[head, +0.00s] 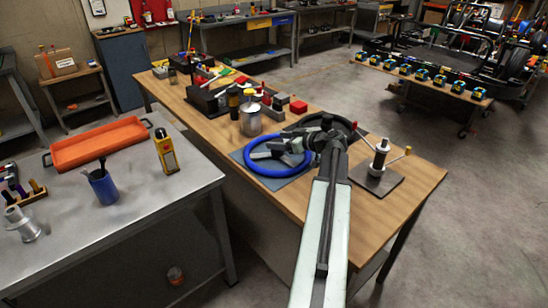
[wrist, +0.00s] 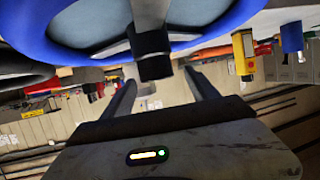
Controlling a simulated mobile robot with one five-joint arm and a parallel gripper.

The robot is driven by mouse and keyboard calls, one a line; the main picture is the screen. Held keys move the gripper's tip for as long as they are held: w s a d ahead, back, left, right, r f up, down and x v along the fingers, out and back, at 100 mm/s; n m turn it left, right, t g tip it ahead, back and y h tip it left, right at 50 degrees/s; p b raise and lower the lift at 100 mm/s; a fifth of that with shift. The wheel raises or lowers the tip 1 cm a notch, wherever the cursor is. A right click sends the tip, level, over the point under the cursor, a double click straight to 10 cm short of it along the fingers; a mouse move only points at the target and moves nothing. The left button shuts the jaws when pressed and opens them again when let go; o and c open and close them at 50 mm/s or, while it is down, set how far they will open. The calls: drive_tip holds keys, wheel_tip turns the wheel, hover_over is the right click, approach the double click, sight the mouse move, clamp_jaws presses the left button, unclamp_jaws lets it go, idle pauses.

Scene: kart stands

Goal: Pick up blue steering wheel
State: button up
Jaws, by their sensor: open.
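The blue steering wheel (head: 262,170) sits at the grey mat (head: 293,178) on the wooden bench. My arm reaches over the bench, and its end covers part of the wheel. My gripper (head: 262,150) is at the wheel's middle in the head view. In the wrist view the blue rim (wrist: 42,40) fills the top, with a dark hub piece (wrist: 152,58) hanging in the centre. My gripper (wrist: 162,88) has its two fingers apart, one on either side of that hub piece. I cannot tell whether they touch it.
A black steering wheel (head: 350,125) lies just behind my arm. A metal can (head: 250,122) and a post on a dark plate (head: 378,170) stand close by. A grey table (head: 110,235) at left holds an orange tray (head: 100,143). The bench's front right corner is clear.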

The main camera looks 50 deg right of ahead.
drive_tip(key=b+x, duration=0.1)
drive_tip(key=x, duration=0.1)
drive_tip(key=b+x, duration=0.1)
drive_tip(key=x, duration=0.1)
drive_tip(key=shift+s+d+f, duration=0.1)
drive_tip(key=shift+d+f, duration=0.1)
drive_tip(key=shift+f, duration=0.25)
drive_tip(key=shift+w, duration=0.35)
clamp_jaws()
